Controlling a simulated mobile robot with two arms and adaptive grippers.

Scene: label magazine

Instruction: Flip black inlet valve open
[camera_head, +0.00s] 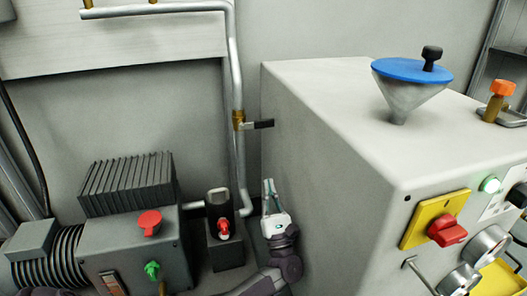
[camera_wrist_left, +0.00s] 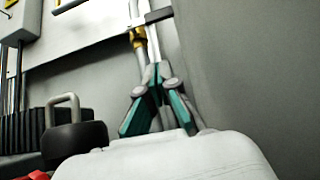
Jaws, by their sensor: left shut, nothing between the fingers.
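The inlet valve is a brass body (camera_head: 238,120) on a vertical grey pipe, with a black lever (camera_head: 263,124) sticking out to the right, across the pipe. In the left wrist view the black lever (camera_wrist_left: 158,15) shows near the top, beside the brass body (camera_wrist_left: 138,38). My left gripper (camera_head: 269,184) is below the lever, pointing up, shut and empty. In the left wrist view its teal-and-grey fingers (camera_wrist_left: 157,72) meet at the tips, below the lever and apart from it in the picture. My right gripper is not in view.
A large grey cabinet (camera_head: 330,150) stands close to the right of my left gripper. A blue-lidded funnel (camera_head: 410,72) and a red switch (camera_head: 446,231) are on it. A finned grey pump unit (camera_head: 130,245) with red and green knobs stands left. Open space lies left of the pipe.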

